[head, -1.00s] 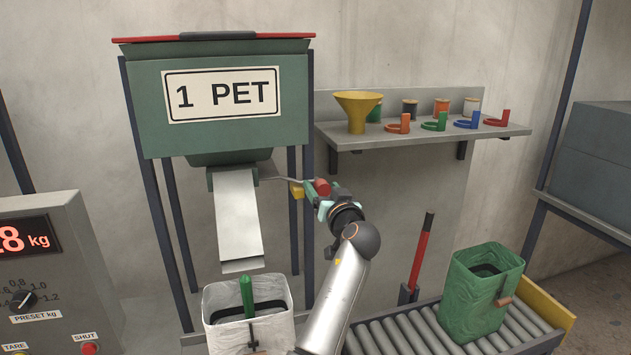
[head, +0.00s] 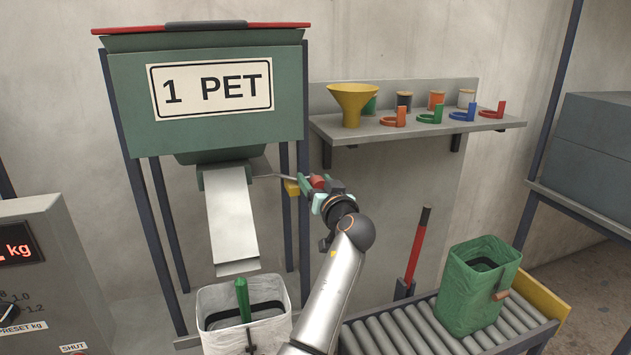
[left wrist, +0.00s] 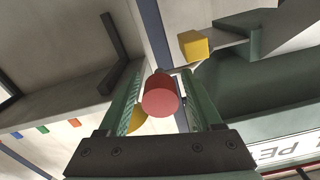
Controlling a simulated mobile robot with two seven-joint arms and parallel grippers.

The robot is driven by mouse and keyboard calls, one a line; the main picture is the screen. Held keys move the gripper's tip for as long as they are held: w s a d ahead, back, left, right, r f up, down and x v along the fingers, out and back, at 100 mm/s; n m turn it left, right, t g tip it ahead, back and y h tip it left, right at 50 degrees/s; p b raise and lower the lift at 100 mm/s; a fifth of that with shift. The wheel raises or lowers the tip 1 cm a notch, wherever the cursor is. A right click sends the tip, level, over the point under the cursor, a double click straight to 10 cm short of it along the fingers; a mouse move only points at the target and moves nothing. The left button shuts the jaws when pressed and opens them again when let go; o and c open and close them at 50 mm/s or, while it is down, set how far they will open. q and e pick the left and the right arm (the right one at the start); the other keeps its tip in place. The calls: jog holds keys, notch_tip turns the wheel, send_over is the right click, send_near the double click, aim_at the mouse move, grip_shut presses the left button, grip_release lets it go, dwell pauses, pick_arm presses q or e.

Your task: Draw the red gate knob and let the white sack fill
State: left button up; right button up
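The red gate knob (head: 317,181) sits on a thin rod beside the chute, under the green hopper. My left gripper (head: 321,185) has its fingers around it. In the left wrist view the red knob (left wrist: 160,96) is between the two green fingers, with narrow gaps seeming to show beside it, so the gripper looks open. The white sack (head: 218,339) stands open below the metal chute (head: 232,220), with a dark band inside its mouth and an upright green piece at its near side. No material shows falling from the chute. My right gripper is out of view.
The green hopper (head: 210,125) is labelled 1 PET. A yellow block (head: 292,187) is close to the knob, by the hopper leg. A shelf (head: 410,130) carries a funnel and coloured rings. A green sack (head: 478,290) stands on the rollers, and a scale panel (head: 35,270) is at left.

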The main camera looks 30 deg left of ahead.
pick_arm(q)
grip_shut()
dwell(0.3)
dwell(0.9)
